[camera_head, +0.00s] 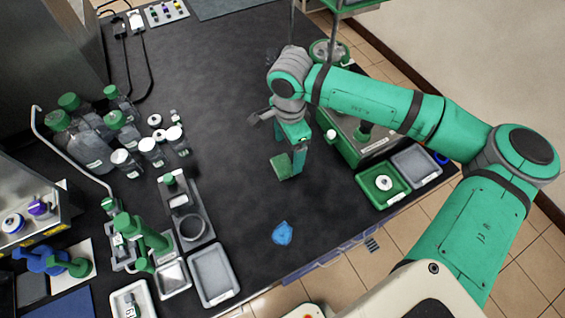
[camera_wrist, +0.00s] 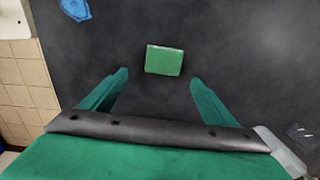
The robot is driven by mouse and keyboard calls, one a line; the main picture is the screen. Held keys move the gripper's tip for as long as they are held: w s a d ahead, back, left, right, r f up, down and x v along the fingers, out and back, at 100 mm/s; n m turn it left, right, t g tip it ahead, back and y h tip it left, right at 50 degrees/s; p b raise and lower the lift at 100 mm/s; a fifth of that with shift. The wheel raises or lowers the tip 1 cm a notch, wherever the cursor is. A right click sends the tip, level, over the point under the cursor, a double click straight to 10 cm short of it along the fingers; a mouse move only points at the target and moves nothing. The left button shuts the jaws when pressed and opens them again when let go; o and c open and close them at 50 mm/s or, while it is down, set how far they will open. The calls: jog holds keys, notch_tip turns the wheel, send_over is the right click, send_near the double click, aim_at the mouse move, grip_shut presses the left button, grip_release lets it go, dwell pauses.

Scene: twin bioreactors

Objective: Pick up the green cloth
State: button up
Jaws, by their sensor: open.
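The green cloth (camera_head: 282,166) is a small folded-looking green rectangle lying on the dark bench top. In the wrist view the green cloth (camera_wrist: 164,60) lies ahead of my fingertips, roughly centred between them. My gripper (camera_head: 295,160) points down beside the cloth, on its right in the head view. In the wrist view my gripper (camera_wrist: 158,77) has its two green fingers spread wide with nothing between them. I cannot tell the exact height of the fingertips above the bench.
A crumpled blue cloth (camera_head: 282,233) lies near the bench's front edge. A green tray (camera_head: 383,185) and a grey tray (camera_head: 416,163) stand to the right. Bottles with green caps (camera_head: 88,140) crowd the left. The bench around the green cloth is clear.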

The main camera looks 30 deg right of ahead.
aim_at(287, 163)
notch_tip(287, 163, down, 2)
jog(key=shift+s+a, duration=0.1)
jog(key=shift+w+f, duration=0.2)
jog(key=shift+f, duration=1.05)
jog(key=shift+w+f, duration=0.2)
jog(key=shift+f, duration=1.05)
jog(key=c, duration=1.1)
